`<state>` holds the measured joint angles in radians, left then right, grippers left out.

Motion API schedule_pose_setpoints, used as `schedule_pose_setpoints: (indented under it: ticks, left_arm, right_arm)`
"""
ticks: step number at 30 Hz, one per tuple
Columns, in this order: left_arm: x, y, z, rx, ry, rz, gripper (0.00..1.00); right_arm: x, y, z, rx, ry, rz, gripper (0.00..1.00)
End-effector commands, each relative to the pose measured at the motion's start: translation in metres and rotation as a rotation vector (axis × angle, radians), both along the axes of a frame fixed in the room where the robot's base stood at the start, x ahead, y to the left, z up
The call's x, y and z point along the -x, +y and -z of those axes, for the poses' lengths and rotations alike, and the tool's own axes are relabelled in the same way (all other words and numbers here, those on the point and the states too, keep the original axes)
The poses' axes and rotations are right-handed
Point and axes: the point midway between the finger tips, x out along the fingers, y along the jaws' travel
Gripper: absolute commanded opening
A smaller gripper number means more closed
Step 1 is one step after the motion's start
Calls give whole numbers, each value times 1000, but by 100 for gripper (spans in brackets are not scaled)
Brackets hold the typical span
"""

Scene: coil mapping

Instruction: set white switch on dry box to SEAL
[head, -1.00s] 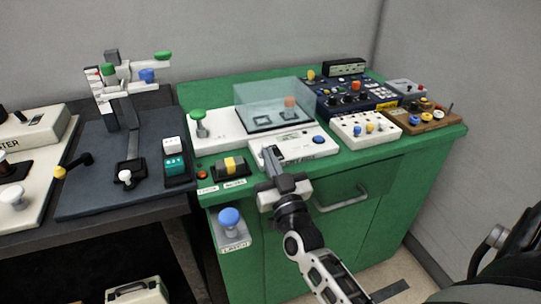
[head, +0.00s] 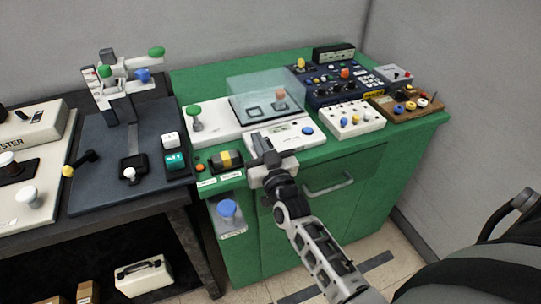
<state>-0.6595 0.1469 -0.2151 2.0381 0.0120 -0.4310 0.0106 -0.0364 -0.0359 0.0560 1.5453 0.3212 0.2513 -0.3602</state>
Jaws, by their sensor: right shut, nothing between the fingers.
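The dry box is most likely the white unit with the clear cover (head: 263,96) on the green cabinet. Its white front panel (head: 287,133) has a small display and a blue round button (head: 307,130). My right gripper (head: 262,148) is shut and empty, over the left end of this panel. I cannot tell whether its tips touch the panel. I cannot make out the white switch or a SEAL label; the gripper covers that part of the panel. My left gripper is not in view.
A black and yellow switch (head: 227,160) and a green-topped knob (head: 194,112) are left of the gripper. A blue knob (head: 228,209) sticks out of the cabinet front. A white knob box (head: 352,119) and dark instrument (head: 340,90) stand right. A door handle (head: 328,184) is below.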

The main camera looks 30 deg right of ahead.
Motion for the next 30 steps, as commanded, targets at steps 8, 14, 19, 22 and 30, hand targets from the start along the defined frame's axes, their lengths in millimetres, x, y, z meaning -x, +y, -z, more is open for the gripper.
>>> schedule_pose_setpoints:
  ticks: [8, 14, 19, 22, 30]
  left_arm:
    - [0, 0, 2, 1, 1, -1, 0]
    - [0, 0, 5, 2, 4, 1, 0]
    - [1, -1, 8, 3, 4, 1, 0]
    - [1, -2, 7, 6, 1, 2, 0]
    - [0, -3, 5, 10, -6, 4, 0]
  right_arm:
    - [33, 3, 7, -1, 3, 4, 0]
    - [81, 10, 17, -1, 5, 3, 0]
    - [119, 15, 23, -1, 4, 3, 0]
    - [135, 18, 25, -1, 4, 3, 0]
    - [156, 21, 28, -1, 1, 3, 0]
